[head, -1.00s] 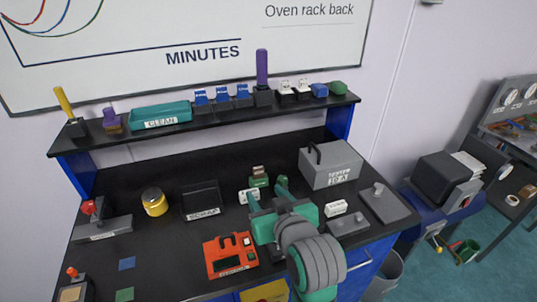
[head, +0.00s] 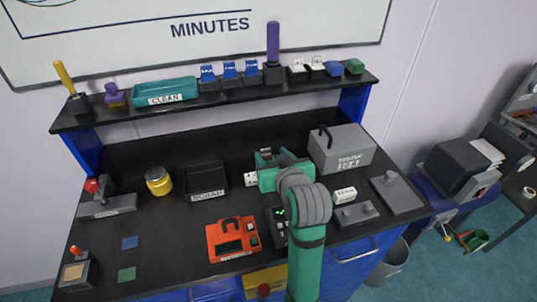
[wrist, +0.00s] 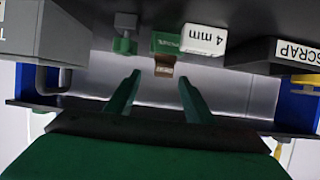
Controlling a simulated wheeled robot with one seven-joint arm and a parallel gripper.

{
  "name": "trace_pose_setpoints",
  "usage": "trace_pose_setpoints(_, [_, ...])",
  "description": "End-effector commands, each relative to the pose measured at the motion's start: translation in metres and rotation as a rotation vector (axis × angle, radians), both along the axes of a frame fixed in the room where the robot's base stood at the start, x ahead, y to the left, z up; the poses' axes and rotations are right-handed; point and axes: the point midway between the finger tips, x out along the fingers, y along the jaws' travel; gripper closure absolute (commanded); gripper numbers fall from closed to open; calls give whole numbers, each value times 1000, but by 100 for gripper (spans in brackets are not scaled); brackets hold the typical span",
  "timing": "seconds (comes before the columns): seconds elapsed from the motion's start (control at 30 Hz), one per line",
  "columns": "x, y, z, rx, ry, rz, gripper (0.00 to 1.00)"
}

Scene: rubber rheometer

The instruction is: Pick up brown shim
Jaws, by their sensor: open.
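The brown shim (wrist: 164,66) stands on a green block (wrist: 166,43) in the wrist view, which shows the bench upside down. A white "4 mm" block (wrist: 203,38) is beside it. My gripper (wrist: 160,78) is open and empty. Its two green fingers point toward the shim, one to each side of it in the picture. I cannot tell whether the fingertips reach it.
The grey lidded box (head: 342,149) stands right of my gripper. The black scrap tray (head: 206,181) is to the left, and the orange device (head: 233,239) is in front. A shelf (head: 215,97) with a teal tray (head: 164,92) and small blocks runs along the back.

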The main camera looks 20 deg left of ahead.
Motion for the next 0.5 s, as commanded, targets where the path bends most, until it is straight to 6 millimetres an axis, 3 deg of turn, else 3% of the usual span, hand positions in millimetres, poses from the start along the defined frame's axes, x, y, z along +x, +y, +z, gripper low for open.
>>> trace_pose_setpoints(0.17, [14,15,-8,0,0,8,52])
trace_pose_setpoints(0.47, [18,12,-9,0,-1,-1,52])
trace_pose_setpoints(0.5, [19,11,-9,0,-1,-1,61])
